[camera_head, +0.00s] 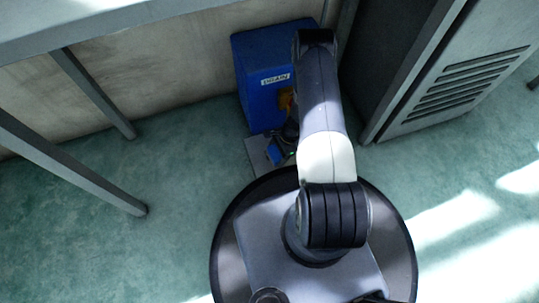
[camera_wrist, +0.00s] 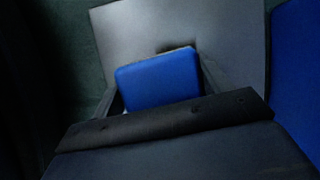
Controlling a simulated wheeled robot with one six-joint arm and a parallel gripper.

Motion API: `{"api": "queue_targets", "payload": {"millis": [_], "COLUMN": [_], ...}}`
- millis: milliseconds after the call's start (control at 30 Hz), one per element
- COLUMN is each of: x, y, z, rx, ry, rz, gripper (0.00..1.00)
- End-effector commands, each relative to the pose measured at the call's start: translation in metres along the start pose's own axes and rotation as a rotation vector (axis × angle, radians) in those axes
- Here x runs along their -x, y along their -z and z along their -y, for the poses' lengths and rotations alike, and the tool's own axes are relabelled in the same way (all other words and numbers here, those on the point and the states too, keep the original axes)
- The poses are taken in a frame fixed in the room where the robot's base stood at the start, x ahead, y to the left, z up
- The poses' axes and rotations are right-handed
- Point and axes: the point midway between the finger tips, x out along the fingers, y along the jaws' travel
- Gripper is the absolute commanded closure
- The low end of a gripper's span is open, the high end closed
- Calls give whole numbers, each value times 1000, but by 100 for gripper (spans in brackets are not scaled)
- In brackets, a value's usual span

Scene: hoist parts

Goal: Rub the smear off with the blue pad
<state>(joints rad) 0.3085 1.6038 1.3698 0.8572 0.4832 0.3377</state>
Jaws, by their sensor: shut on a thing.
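The blue pad (camera_wrist: 158,82) is held between the fingers of my gripper (camera_wrist: 162,88) in the wrist view. It also shows in the head view (camera_head: 274,153), small and partly behind my arm. My gripper is shut on it. The pad is over a grey plate (camera_wrist: 225,32), which shows in the head view (camera_head: 257,150) on the floor in front of a blue box. A dark patch (camera_wrist: 178,47) borders the pad's far edge on the plate; I cannot tell whether it is the smear or shadow. Whether the pad touches the plate is unclear.
The blue box (camera_head: 256,98) with a white label stands against the wall just behind the plate. A grey vented cabinet (camera_head: 450,85) is to the right. A table (camera_head: 110,25) with metal legs is at the left. Green floor (camera_head: 190,190) is clear between.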

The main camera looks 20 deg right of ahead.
Motion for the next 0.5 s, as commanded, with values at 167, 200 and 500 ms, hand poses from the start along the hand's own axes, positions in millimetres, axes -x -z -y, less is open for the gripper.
{"api": "queue_targets", "payload": {"millis": [167,200,500], "x": [8,9,16], "y": [22,24,43], "z": [-2,-2,-4], "rx": [-3,-1,-3], "ry": [2,1,3], "rz": [-1,-1,-2], "gripper": [58,58,58]}}
